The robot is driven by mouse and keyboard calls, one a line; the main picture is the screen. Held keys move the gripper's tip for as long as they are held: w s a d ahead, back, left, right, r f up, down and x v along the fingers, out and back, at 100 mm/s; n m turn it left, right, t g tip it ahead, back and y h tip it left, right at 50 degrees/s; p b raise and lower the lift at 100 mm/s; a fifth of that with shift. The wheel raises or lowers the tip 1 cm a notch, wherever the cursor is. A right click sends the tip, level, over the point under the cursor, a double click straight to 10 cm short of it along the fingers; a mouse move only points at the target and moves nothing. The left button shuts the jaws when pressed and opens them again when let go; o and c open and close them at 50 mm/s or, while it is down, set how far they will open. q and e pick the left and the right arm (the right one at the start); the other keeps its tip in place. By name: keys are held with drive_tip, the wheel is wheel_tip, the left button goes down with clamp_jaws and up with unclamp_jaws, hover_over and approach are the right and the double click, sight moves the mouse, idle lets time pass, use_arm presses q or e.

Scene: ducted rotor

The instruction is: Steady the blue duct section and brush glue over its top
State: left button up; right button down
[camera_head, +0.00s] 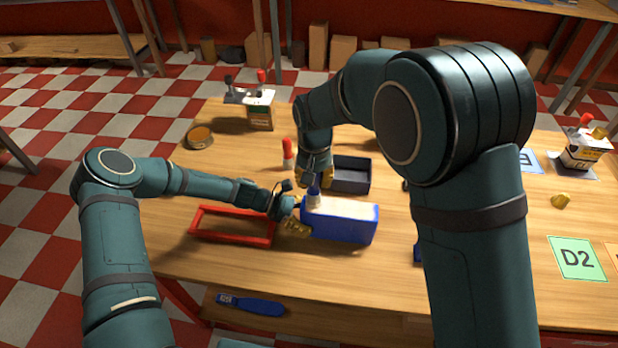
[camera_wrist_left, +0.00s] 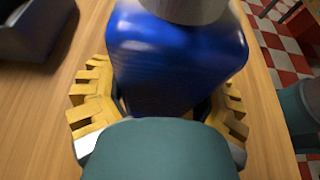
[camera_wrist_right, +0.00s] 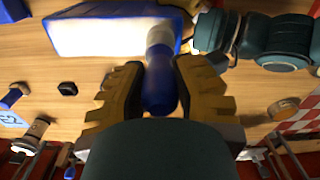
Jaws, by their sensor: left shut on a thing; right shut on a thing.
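The blue duct section (camera_head: 338,232) lies on the wooden table, its top covered by a pale, whitish layer inside a blue rim. My left gripper (camera_head: 296,228) is shut on its left end; in the left wrist view, yellow fingers flank the blue body (camera_wrist_left: 175,65). My right gripper (camera_head: 314,182) is shut on a brush with a blue handle (camera_wrist_right: 159,92). The brush's pale head (camera_wrist_right: 160,38) is at the left end of the pale top (camera_head: 345,208); I cannot tell whether it touches. The pale top also shows in the right wrist view (camera_wrist_right: 105,36).
A red frame (camera_head: 232,239) lies left of the duct section. A dark grey tray (camera_head: 350,178) stands behind it, and a red-capped bottle (camera_head: 288,155) is near. A round tin (camera_head: 200,138) sits at the back left. A green D2 card (camera_head: 576,258) lies at the right.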

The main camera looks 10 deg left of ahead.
drive_tip(key=shift+s+d, duration=0.15)
drive_tip(key=shift+d, duration=7.65)
drive_tip(key=shift+a, duration=8.65)
drive_tip(key=shift+a+r, duration=0.15)
drive_tip(key=shift+a, duration=0.15)
wheel_tip(320, 180, up, 8)
drive_tip(key=shift+d, duration=0.1)
use_arm(q)
drive_tip(key=o, duration=1.3)
drive_tip(key=shift+a, duration=0.1)
drive_tip(key=v, duration=1.2)
